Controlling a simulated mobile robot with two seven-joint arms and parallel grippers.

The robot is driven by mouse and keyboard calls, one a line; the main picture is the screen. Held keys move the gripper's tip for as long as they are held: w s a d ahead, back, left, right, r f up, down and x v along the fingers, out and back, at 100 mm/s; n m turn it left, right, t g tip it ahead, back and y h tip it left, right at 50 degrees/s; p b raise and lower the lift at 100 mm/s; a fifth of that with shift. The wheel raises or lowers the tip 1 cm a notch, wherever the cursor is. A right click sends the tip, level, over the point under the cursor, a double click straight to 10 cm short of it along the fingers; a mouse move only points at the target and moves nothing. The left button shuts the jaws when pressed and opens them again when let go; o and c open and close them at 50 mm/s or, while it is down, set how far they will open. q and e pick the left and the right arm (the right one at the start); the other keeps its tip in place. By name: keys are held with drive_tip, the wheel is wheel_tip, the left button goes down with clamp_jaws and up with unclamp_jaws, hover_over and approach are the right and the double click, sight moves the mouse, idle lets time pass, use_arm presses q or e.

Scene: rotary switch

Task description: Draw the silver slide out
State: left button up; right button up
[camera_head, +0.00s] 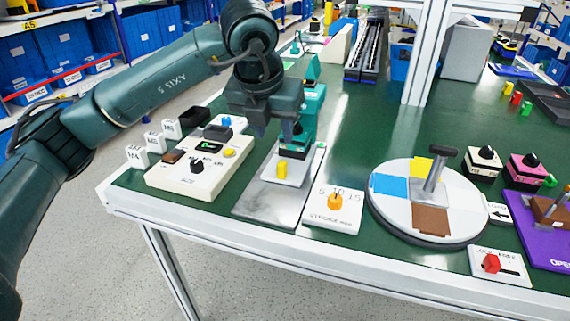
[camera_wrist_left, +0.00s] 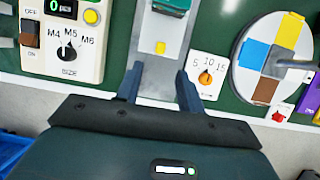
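A flat silver plate (camera_head: 265,205), which I take for the slide, lies in front of and under a teal press-like machine (camera_head: 311,100). A paler raised block with a small yellow piece (camera_head: 282,170) sits on it. In the left wrist view the silver plate (camera_wrist_left: 160,72) runs up the middle, with the yellow piece (camera_wrist_left: 160,47) above the fingertips. My left gripper (camera_head: 277,128) is above the plate, pointing down. In the wrist view its fingers (camera_wrist_left: 160,88) are apart with nothing between them; whether they touch the plate cannot be told. My right gripper is not in view.
Left of the plate is a white control box (camera_head: 197,170) with a black knob. Right are a dial card with an orange knob (camera_head: 335,202) and a round turntable (camera_head: 430,215) with an upright handle. The table's front edge is close to the plate.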

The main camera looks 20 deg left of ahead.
sight(282, 163)
use_arm(q)
drive_tip(key=b+x, duration=0.1)
drive_tip(key=x, duration=1)
drive_tip(key=shift+d+f, duration=0.15)
drive_tip(key=shift+f, duration=0.25)
clamp_jaws()
